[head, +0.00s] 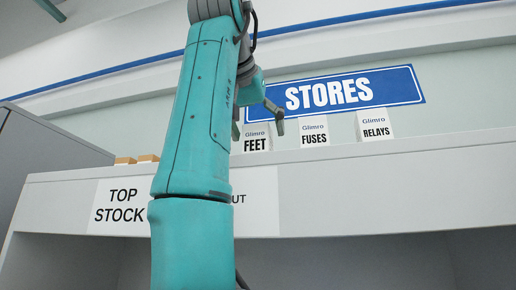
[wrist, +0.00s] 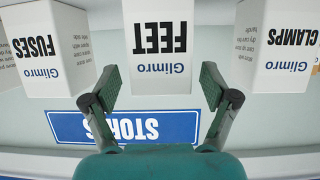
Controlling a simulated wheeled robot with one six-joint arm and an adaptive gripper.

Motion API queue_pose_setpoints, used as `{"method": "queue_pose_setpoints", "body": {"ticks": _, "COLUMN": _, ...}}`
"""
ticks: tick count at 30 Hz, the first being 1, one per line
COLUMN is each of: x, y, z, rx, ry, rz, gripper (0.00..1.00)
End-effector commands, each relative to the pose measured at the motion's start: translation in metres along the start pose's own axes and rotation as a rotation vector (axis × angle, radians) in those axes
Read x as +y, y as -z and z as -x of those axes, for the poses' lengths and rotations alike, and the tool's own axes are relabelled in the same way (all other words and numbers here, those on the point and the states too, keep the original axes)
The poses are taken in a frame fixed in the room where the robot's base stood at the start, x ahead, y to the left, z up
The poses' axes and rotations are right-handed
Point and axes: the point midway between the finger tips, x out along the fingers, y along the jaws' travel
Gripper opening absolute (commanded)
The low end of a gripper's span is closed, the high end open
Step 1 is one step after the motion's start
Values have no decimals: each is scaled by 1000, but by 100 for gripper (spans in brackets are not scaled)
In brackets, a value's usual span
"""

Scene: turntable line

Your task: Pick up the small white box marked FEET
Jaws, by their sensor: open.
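The small white box marked FEET (head: 256,140) stands upright on the top ledge of the grey shelf unit, left of the FUSES box. In the wrist view the FEET box (wrist: 161,48) appears upside down and centred. My gripper (head: 258,126) is open and empty. In the wrist view its two fingers (wrist: 158,82) lie left and right of the box's near end, with a gap showing on each side. I cannot tell how deep the box sits between the fingertips.
White boxes marked FUSES (head: 314,133) and RELAYS (head: 375,125) stand to the right on the ledge (head: 400,152). A CLAMPS box (wrist: 285,48) shows beside FEET in the wrist view. Small orange-topped items (head: 124,160) sit at left. A blue STORES sign (head: 330,92) is on the wall behind.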

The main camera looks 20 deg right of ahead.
Motion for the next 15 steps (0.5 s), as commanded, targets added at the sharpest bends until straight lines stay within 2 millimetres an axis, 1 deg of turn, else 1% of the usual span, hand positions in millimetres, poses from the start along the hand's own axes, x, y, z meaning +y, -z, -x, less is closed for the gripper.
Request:
{"method": "queue_pose_setpoints", "body": {"ticks": 1, "x": 0, "y": 0, "z": -8, "rx": -1, "ry": -3, "rz": 1, "gripper": 85}}
{"method": "queue_pose_setpoints", "body": {"ticks": 4, "x": -1, "y": -1, "z": -16, "rx": -1, "ry": 0, "rz": 1, "gripper": 85}}
{"method": "queue_pose_setpoints", "body": {"ticks": 7, "x": 0, "y": 0, "z": -20, "rx": 0, "ry": 0, "rz": 0, "gripper": 85}}
{"method": "queue_pose_setpoints", "body": {"ticks": 13, "x": -1, "y": 0, "z": -20, "rx": 0, "ry": 1, "rz": 0, "gripper": 85}}
{"method": "queue_pose_setpoints", "body": {"ticks": 14, "x": -1, "y": 0, "z": -20, "rx": 0, "ry": 1, "rz": 0, "gripper": 78}}
{"method": "queue_pose_setpoints", "body": {"ticks": 15, "x": -1, "y": 0, "z": -20, "rx": 0, "ry": 1, "rz": 0, "gripper": 68}}
